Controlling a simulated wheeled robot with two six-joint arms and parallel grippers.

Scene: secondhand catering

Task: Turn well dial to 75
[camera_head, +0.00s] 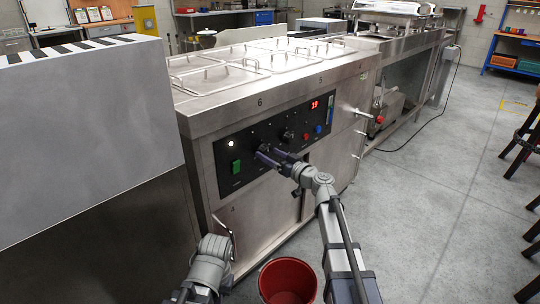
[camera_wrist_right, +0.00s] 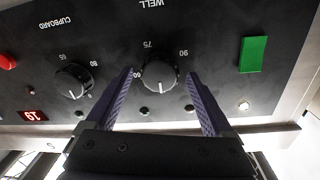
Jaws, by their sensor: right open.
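The well dial (camera_wrist_right: 160,72) is a round black knob, seen in the right wrist view under an upside-down WELL label. Its white mark points toward the bottom of that picture, away from the 75 printed above it. My right gripper (camera_wrist_right: 158,80) is open, with one purple finger on each side of the dial. I cannot tell whether the fingers touch it. In the head view the right gripper (camera_head: 264,152) reaches the black control panel (camera_head: 222,149) and largely hides the dial.
The cupboard dial (camera_wrist_right: 74,82) sits beside the well dial. A green switch (camera_wrist_right: 253,54), a red button (camera_wrist_right: 7,61) and a red display (camera_wrist_right: 34,115) share the panel. A red bucket (camera_head: 287,281) stands on the floor below. A grey box-like unit (camera_head: 90,130) stands at left.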

